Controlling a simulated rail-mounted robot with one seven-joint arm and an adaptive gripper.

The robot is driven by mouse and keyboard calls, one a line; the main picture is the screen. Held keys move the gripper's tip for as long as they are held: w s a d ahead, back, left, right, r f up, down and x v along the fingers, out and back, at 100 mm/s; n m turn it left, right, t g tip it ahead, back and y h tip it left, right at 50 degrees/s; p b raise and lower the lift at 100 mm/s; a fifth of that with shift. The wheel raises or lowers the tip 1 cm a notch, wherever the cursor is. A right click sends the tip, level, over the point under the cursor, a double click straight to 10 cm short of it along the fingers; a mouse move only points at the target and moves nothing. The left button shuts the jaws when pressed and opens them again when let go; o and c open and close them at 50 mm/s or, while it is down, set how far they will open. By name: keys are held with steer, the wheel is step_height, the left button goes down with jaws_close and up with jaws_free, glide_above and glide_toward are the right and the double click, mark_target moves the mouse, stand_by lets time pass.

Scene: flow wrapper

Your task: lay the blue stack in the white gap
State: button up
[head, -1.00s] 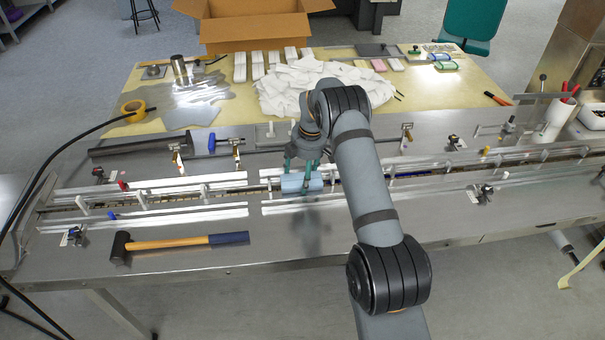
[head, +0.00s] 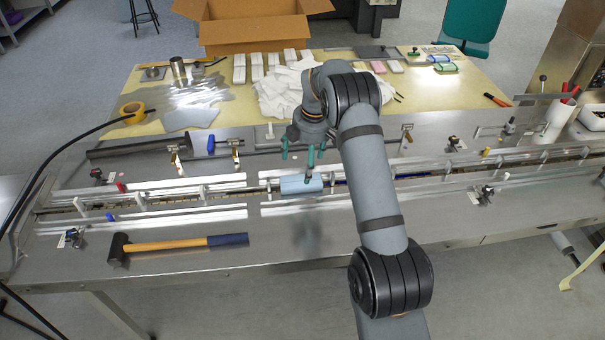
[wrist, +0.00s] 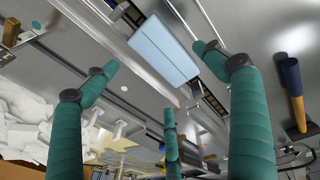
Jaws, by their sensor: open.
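The light blue stack (head: 301,184) lies in the conveyor channel between the metal guide rails, just right of the break in the rails. My gripper (head: 298,156), with teal fingers, is open and empty. It is above and slightly behind the stack, and the fingers look apart from it. In the wrist view, the spread fingers (wrist: 155,80) have the stack beyond their tips. I cannot tell which spot is the white gap.
A hammer (head: 180,246) lies in front of the channel. Clamps and posts (head: 484,194) line the rails.

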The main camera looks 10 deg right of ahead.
mark_target(302, 177)
steer(key=r, duration=0.5)
steer(key=shift+s+d+r, duration=0.25)
steer(key=shift+s+r, duration=0.05)
steer(key=shift+s, duration=0.05)
steer(key=f, duration=0.4)
steer(key=w+f+p, duration=0.1)
steer(key=f, duration=0.3)
steer(key=a+f, duration=0.1)
steer(key=f, duration=0.3)
steer(key=shift+w+p, duration=0.25)
steer(key=shift+p, duration=0.1)
step_height(302, 177, up, 4)
steer(key=shift+d+r+b, duration=0.1)
steer(key=shift+b, duration=0.9)
steer(key=shift+s+d+r, duration=0.1)
steer(key=shift+d+r, duration=0.3)
steer(key=shift+d, duration=0.25)
steer(key=shift+a, duration=0.1)
